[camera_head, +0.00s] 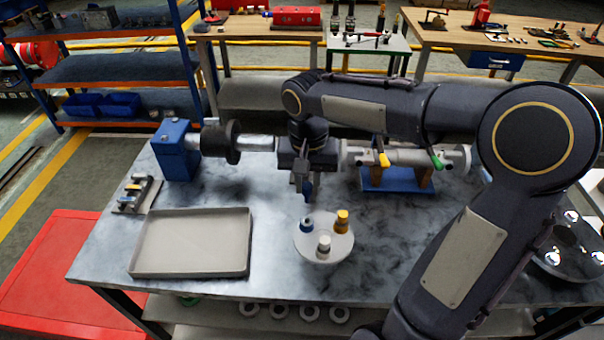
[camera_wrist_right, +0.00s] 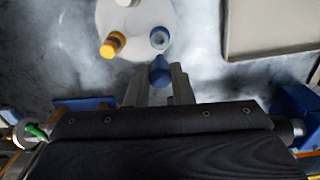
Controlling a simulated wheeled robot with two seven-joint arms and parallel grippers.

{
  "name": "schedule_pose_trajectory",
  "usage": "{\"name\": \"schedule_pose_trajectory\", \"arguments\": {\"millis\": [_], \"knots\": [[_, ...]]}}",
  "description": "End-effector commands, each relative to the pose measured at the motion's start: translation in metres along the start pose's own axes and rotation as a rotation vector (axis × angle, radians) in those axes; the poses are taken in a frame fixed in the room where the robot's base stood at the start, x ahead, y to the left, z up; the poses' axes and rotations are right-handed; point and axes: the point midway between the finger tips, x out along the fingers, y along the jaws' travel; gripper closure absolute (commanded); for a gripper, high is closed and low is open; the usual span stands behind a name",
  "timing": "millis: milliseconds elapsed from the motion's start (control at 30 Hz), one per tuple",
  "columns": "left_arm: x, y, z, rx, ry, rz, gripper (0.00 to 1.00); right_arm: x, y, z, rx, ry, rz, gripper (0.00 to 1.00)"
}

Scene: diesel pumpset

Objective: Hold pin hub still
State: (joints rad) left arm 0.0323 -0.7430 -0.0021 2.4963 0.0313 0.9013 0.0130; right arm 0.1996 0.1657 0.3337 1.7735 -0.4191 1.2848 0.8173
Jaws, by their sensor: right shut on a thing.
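My right gripper (camera_head: 304,186) points down over the middle of the table, shut on a small blue piece (camera_head: 309,192). In the right wrist view the blue piece (camera_wrist_right: 160,74) shows between the fingers. Just beyond it is a round pale disc (camera_head: 312,251) bearing a blue hollow-topped piece (camera_head: 306,225), an orange piece (camera_head: 342,222) and a white piece (camera_head: 323,244). The held piece is close to the blue one; I cannot tell whether they touch. A dark round flange (camera_head: 220,142) sits on a shaft by a blue block (camera_head: 176,151). No part is labelled as the pin hub. My left gripper is out of view.
A grey tray (camera_head: 191,266) lies at the front left of the marbled table, with a small rack of parts (camera_head: 137,193) behind it. A blue stand (camera_head: 397,180) carries a shaft behind my right arm. A dark dish (camera_head: 567,262) is at the right.

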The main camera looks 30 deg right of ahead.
Motion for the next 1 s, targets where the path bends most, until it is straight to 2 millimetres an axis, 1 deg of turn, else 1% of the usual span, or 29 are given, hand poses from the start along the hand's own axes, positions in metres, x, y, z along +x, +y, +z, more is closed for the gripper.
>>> {"name": "schedule_pose_trajectory", "arguments": {"millis": [233,533,667,1000], "knots": [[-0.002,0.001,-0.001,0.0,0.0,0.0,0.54,-0.001,0.0,0.001,-0.001,0.0,0.0,1.0],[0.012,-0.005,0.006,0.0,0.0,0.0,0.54,0.019,0.0,0.001,-0.001,0.0,0.0,1.0],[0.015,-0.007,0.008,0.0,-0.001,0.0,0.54,0.025,0.0,0.001,-0.001,0.0,0.0,1.0],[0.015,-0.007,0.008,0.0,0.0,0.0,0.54,0.025,0.0,0.0,0.0,0.0,0.0,1.0]]}}
